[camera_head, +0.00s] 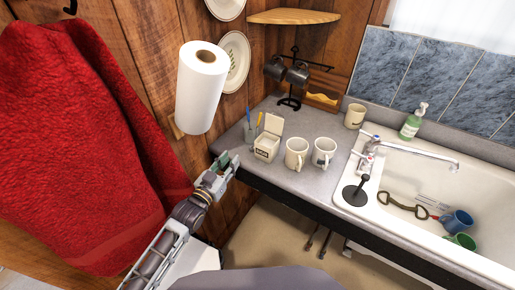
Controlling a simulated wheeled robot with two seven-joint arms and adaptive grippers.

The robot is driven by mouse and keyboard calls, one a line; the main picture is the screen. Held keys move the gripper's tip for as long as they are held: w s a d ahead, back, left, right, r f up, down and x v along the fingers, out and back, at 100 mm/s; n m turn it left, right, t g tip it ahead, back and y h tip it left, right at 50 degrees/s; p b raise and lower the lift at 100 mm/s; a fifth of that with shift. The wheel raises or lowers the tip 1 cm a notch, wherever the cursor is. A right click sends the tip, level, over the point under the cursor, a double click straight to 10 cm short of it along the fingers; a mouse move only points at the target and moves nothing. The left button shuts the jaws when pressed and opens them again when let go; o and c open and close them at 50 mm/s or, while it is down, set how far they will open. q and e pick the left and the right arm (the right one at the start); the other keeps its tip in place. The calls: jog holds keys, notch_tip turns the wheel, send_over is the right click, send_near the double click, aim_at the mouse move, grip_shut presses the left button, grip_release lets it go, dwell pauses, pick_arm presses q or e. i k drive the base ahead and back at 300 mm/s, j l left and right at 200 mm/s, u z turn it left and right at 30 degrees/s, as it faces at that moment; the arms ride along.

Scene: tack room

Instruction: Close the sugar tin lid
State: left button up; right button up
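The sugar tin (265,148) is a small cream box with dark lettering on its front, standing on the grey counter near its left end. Its lid (273,124) stands up open at the back of the tin. My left gripper (229,161) is at the counter's left front corner, to the left of the tin and a little nearer to me, apart from it. Its fingers look spread, with nothing seen between them. My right gripper is not in view.
Two cream mugs (297,153) stand right of the tin. A jar with pens (251,133) is behind it, left. A mug rack (291,80), paper towel roll (202,87) and sink (385,215) are around. A red towel (80,150) hangs left.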

aim_at(274, 124)
jog(key=k+l, duration=0.1)
jog(key=k, duration=0.35)
jog(key=k+l, duration=0.15)
jog(key=k, duration=0.35)
